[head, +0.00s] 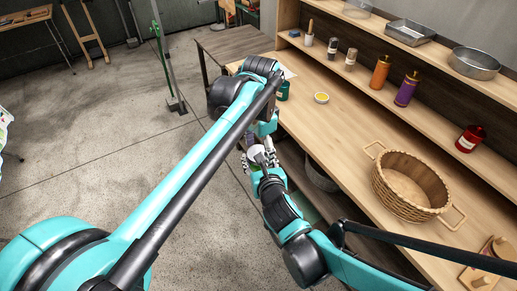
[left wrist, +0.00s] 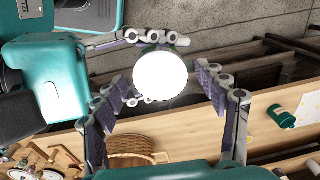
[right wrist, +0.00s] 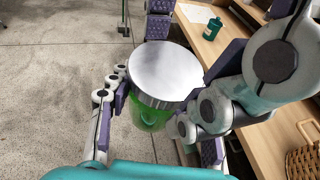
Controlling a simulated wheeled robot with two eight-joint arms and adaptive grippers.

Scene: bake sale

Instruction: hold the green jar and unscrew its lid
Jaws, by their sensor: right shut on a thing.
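The green jar (right wrist: 150,115) hangs in the air beside the table's left edge. Its round silver lid (right wrist: 165,70) is on it and looks bright white in the left wrist view (left wrist: 160,75). My right gripper (right wrist: 152,108) is shut on the jar's body below the lid. My left gripper (left wrist: 163,98) comes from above, with its fingers spread apart on two sides of the lid; a gap shows between them and the lid. In the head view the jar (head: 257,154) is small and mostly hidden by my grippers.
A dark green bottle (head: 283,91) and a yellow tin (head: 321,98) stand on the wooden table (head: 335,130). A wicker basket (head: 410,205) is further right. Shelves with bottles and pans run along the back. Open floor lies to the left.

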